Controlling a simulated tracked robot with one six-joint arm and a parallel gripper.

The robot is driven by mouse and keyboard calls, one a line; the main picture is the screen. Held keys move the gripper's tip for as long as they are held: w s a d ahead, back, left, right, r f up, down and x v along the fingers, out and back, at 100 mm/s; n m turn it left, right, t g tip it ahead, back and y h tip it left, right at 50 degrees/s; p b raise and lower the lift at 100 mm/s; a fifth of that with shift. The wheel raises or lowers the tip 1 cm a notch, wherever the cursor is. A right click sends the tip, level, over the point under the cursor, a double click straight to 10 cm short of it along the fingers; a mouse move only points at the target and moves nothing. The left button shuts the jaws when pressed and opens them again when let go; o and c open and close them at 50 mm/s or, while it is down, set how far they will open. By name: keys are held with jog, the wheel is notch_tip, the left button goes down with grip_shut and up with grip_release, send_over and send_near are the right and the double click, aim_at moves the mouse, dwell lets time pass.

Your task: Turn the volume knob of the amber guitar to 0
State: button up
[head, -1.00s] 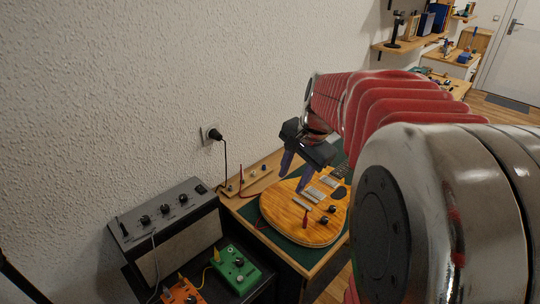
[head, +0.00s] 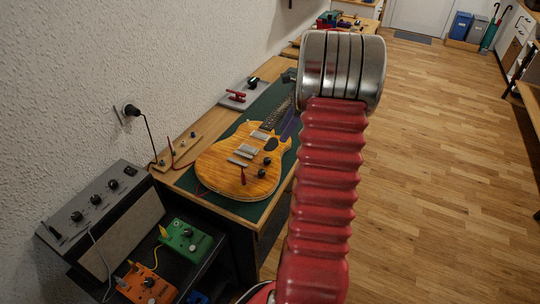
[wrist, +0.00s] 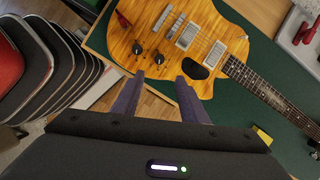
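The amber guitar (head: 222,170) lies face up on a green mat, with its neck pointing away in the head view. Two dark knobs, one (head: 265,160) and another (head: 262,174), sit on its body. Both knobs, one (wrist: 155,58) and another (wrist: 138,48), also show in the wrist view, just beyond my fingertips. I cannot read their settings or tell which is volume. My gripper (wrist: 159,78) is open, its purple fingers apart and empty near the guitar's edge. In the head view my arm hides most of it; a purple finger shows beside the guitar.
A red-tipped part (head: 243,176) stands on the guitar near the knobs. An amplifier (head: 95,210), a green pedal (head: 186,237) and an orange pedal (head: 146,285) are at the lower left. Stacked chairs (wrist: 50,65) show left in the wrist view. The wooden floor (head: 430,180) is clear.

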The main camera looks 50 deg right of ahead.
aim_at(268, 159)
dwell(0.3)
jog(key=x, duration=1.4)
jog(key=shift+a+r, duration=0.1)
jog(key=shift+a, duration=0.05)
jog(key=shift+c, duration=0.6)
grip_shut()
